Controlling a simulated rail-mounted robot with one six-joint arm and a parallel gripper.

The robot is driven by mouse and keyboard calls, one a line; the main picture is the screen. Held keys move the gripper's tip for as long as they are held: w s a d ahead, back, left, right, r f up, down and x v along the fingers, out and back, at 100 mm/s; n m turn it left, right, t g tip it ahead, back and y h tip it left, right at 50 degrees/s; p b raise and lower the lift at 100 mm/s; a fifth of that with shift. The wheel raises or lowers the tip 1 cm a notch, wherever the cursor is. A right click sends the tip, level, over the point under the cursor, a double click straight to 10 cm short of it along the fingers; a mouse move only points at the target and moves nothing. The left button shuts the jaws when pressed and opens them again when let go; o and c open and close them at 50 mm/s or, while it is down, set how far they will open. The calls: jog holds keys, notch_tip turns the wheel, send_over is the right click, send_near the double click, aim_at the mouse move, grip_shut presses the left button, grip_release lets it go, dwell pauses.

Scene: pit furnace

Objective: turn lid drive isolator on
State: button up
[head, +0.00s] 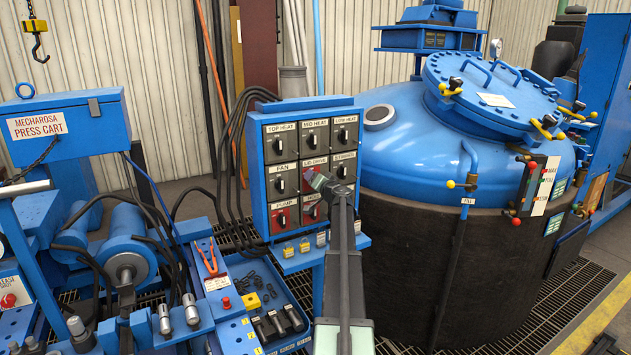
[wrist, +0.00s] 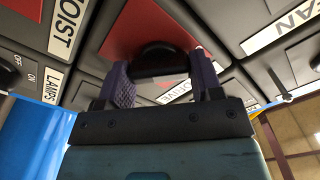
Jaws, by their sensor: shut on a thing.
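The lid drive isolator (head: 313,170) is the middle switch of the blue control panel, under a label reading LID DRIVE. My gripper (head: 319,182) is at its front and hides most of it in the head view. In the wrist view, the isolator shows as a red plate (wrist: 135,30) with a black knob (wrist: 158,60). My gripper (wrist: 163,80) has one finger on each side of this knob and is shut on it. Part of the label shows between the fingers. The knob's on or off position cannot be made out.
Around it sit the fan switch (head: 282,181), the pump switch (head: 284,217) and the stirrer switch (head: 343,170). The hoist switch is partly behind my arm. A blue furnace vessel (head: 410,150) stands right of the panel. A tool tray (head: 262,300) lies below left.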

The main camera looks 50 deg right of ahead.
jog(key=m, duration=0.5)
jog(key=shift+f, duration=0.1)
jog(key=shift+f+m, duration=0.1)
jog(key=shift+m, duration=2.4)
jog(key=o, duration=0.9)
jog(key=shift+s, duration=0.15)
jog(key=v, duration=1)
jog(key=shift+s+a, duration=0.15)
jog(key=shift+s, duration=0.15)
